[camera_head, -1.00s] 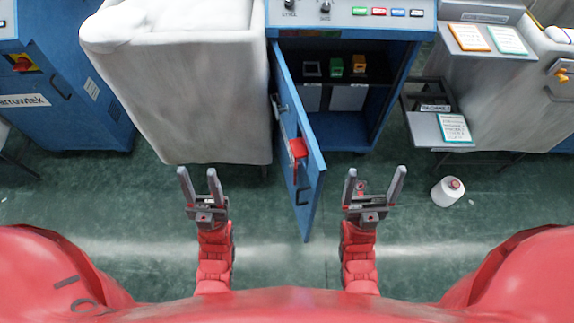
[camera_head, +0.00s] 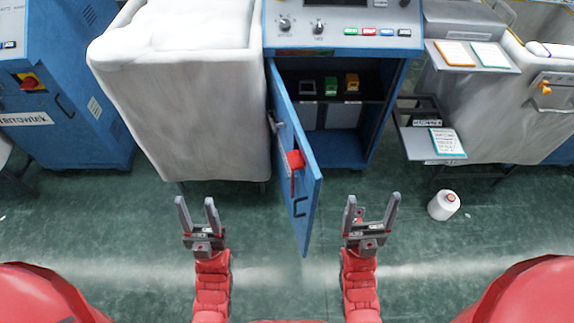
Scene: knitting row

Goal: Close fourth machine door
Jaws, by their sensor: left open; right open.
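The blue machine door (camera_head: 297,170) stands wide open in the head view. It is hinged at the left side of the blue machine cabinet (camera_head: 345,42) and swings out toward me. The cabinet's inside is exposed, with small black, green and orange parts on a shelf. My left gripper (camera_head: 195,212) is open and empty, left of the door. My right gripper (camera_head: 371,209) is open and empty, right of the door's free edge. Neither gripper touches the door.
A white-grey fabric bin (camera_head: 185,95) stands close left of the door. Another blue machine (camera_head: 60,120) is at the far left. A grey stand (camera_head: 430,140) with cards is right of the cabinet. A white yarn cone (camera_head: 444,204) lies on the green floor. The floor before me is clear.

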